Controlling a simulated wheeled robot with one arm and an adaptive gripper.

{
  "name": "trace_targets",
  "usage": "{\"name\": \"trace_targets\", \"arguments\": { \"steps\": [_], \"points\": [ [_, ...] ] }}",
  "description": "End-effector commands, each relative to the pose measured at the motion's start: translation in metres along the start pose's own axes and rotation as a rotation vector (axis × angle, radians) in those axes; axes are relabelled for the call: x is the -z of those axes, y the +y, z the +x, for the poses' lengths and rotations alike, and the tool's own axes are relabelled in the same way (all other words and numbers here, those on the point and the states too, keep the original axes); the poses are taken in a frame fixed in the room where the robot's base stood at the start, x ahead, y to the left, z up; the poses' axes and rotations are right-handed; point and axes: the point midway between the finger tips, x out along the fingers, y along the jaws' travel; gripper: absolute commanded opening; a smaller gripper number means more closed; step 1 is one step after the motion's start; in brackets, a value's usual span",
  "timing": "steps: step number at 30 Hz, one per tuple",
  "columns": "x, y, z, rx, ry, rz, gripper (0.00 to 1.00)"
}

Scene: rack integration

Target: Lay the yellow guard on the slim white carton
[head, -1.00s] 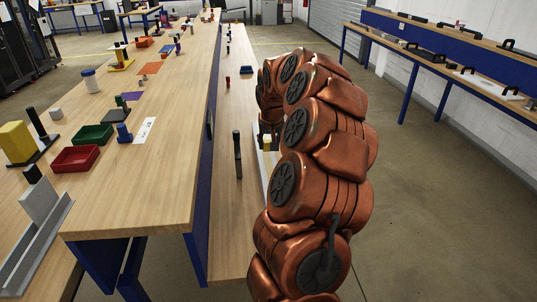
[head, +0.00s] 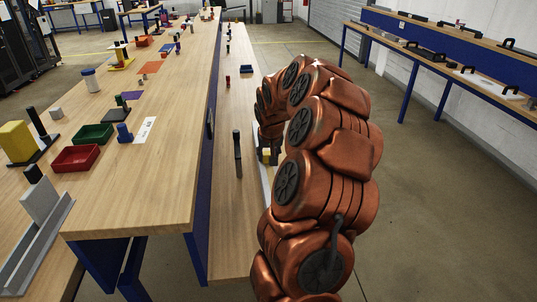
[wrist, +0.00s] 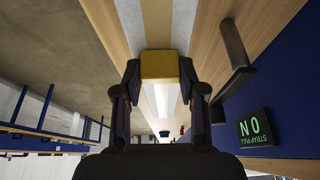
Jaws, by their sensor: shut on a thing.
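My gripper (wrist: 160,72) is shut on the yellow guard (wrist: 160,63), which sits between its two fingertips in the wrist view. In the head view the guard (head: 266,156) is a small yellow patch beside my arm, partly hidden. A long pale strip (wrist: 184,28), which looks like the slim white carton, runs beneath and beyond the guard. A tan band runs along its middle at the top of the wrist view. In the head view only a sliver of the pale strip (head: 265,181) shows. I cannot tell whether guard and strip touch.
A dark upright handle (head: 237,155) stands on the lower wooden shelf (head: 229,205), left of my arm. The higher worktop (head: 150,180) holds a red tray (head: 76,158), a green tray (head: 93,136) and other parts. A blue panel with a sign (wrist: 255,127) is close in the wrist view.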

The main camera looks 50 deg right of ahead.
Motion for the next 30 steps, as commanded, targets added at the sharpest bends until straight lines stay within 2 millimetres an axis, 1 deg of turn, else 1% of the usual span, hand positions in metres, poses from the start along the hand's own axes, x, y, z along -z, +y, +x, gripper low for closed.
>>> {"name": "trace_targets", "arguments": {
  "steps": [1,8,17,21,23,26,30],
  "points": [
    [-0.001,0.0,0.002,0.0,0.0,0.0,0.41],
    [0.0,0.0,0.001,0.0,0.0,0.0,0.65],
    [0.0,0.0,0.0,0.0,0.0,0.0,0.66],
    [0.002,0.0,-0.005,0.0,0.002,0.0,0.66],
    [0.002,0.0,-0.011,0.0,0.004,0.0,0.66],
    [0.003,0.0,-0.027,0.001,0.008,0.001,0.66],
    [0.003,0.0,-0.053,0.0,0.007,0.002,0.66]
  ]
}}
